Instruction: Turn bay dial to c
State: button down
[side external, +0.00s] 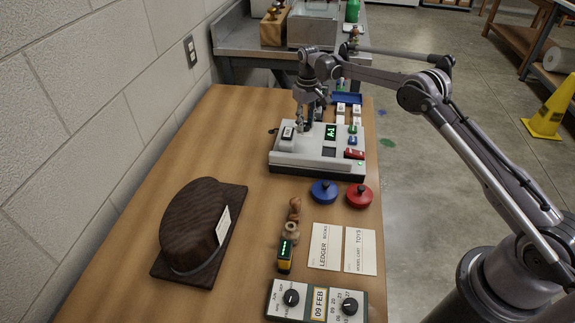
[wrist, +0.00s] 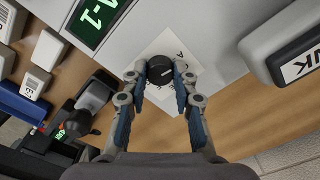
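The bay dial (wrist: 160,70) is a round black knob on a white diamond-shaped plate (wrist: 152,105) with letters, an A legible near it. My gripper (wrist: 160,68) points down at the dial, one fingertip close against each side; it appears shut on it. The fingers hide part of the plate, so the dial's setting is not clear. A green display (wrist: 98,18) beside it reads A-1. In the side external view, the grey-white console (side external: 316,160) carries the same display (side external: 331,132), and my gripper (side external: 306,124) is over its back edge, the dial hidden there.
Blue (side external: 324,191) and red (side external: 359,195) round pieces, cards (side external: 325,246) and a dial box (side external: 317,302) lie in front. A brown hat-shaped object (side external: 195,230) stands left.

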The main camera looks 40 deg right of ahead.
aim_at(305, 125)
jog(key=shift+m, duration=3.1)
jog(key=c, duration=1)
grip_release()
jog(key=shift+c, duration=0.2)
notch_tip(305, 125, up, 12)
